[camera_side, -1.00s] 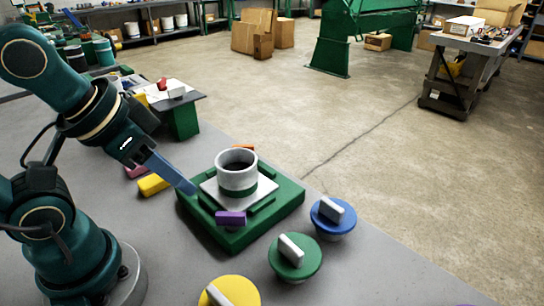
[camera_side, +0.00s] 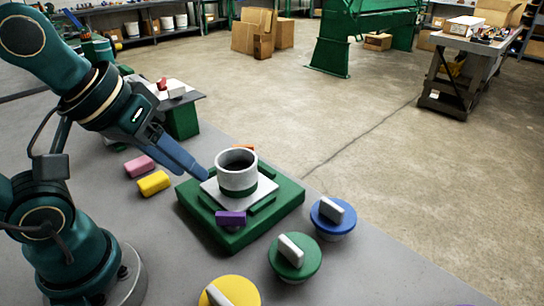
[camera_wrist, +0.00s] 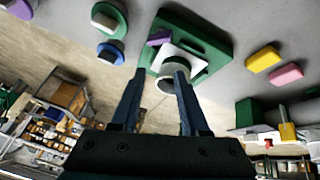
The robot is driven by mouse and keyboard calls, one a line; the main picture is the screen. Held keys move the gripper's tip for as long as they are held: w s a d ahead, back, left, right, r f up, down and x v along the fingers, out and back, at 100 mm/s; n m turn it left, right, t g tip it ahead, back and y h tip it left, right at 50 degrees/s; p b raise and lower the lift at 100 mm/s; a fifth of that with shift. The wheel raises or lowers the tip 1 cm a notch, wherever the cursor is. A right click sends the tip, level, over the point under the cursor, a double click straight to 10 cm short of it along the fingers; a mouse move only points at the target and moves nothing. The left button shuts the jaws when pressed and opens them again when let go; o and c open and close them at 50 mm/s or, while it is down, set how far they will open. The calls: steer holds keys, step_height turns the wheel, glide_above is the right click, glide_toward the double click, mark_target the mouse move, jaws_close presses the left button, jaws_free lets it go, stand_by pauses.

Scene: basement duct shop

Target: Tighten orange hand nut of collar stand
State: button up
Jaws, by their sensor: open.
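The collar stand has a green base (camera_side: 285,205), a white plate and a pale upright collar (camera_side: 237,180) with a green band. Its orange hand nut (camera_side: 244,147) shows only as a sliver behind the collar. A purple hand nut (camera_side: 231,218) is on the near side. My gripper (camera_side: 201,173) is open and empty, its fingers slanting down just left of the collar. In the wrist view my gripper (camera_wrist: 161,68) has its fingers spread, with the collar (camera_wrist: 168,84) between them in the picture. I cannot make out the orange nut there.
Blue (camera_side: 330,217), green (camera_side: 294,257) and yellow (camera_side: 230,291) round knobs stand to the right and front. Yellow (camera_side: 154,183) and pink (camera_side: 139,166) blocks lie left of the stand. A small green-legged table (camera_side: 182,120) stands behind them.

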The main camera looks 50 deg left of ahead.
steer(key=w+r+n+h, duration=0.1)
steer(key=w+r+n, duration=0.3)
steer(key=w+n, duration=0.4)
steer(key=n+g+h, duration=0.2)
steer(key=n+g, duration=0.1)
steer(key=n, duration=1.2)
glide_above(242, 145)
steer(key=s+a, duration=0.1)
steer(key=s, duration=0.1)
steer(key=f, duration=1.1)
steer(key=shift+w+a+f, duration=0.15)
steer(key=shift+w+f, duration=0.05)
steer(key=shift+f, duration=0.3)
steer(key=shift+x, duration=2.25)
steer(key=shift+w+r, duration=0.1)
jaws_close()
